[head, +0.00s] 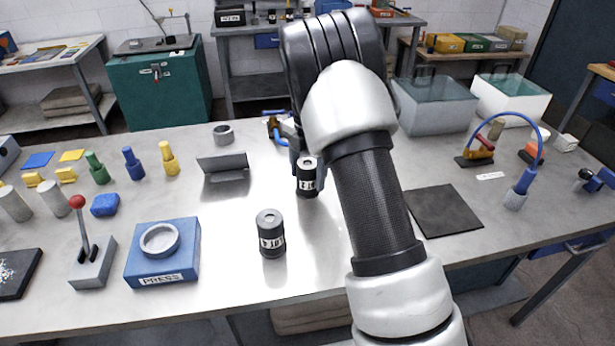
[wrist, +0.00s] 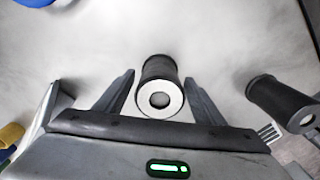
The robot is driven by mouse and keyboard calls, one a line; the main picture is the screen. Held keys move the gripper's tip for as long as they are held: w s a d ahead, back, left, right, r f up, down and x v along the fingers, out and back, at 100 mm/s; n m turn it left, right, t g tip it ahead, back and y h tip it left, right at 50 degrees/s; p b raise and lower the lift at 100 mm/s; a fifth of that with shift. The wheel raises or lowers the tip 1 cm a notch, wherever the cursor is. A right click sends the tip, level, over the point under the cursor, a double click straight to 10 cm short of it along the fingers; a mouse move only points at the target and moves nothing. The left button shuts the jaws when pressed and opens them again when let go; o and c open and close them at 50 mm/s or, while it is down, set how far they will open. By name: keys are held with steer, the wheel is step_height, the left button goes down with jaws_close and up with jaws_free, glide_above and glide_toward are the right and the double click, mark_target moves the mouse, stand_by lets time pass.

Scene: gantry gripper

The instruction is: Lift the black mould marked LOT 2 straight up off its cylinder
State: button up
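Two black moulds stand upright on the steel table. The nearer black mould (head: 271,240) has a white label reading LOT; its number is not clear. The farther black mould (head: 307,180) is close beneath my arm, its label partly turned away and unreadable. In the wrist view, my gripper (wrist: 159,77) is open, with one finger on each side of a black mould (wrist: 158,68) and a gap on both sides. No cylinder under a mould is visible.
A blue press block (head: 160,265) and a red-knobbed lever (head: 90,255) stand left of the moulds. A grey angle bracket (head: 224,165) is behind them. A dark mat (head: 443,210) lies to the right. The tabletop just around the nearer mould is clear.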

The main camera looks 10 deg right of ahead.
steer(key=c, duration=0.8)
step_height(320, 180, up, 10)
steer(key=shift+r, duration=0.1)
steer(key=shift+p, duration=0.3)
steer(key=shift+r+p, duration=0.55)
steer(key=shift+r, duration=0.1)
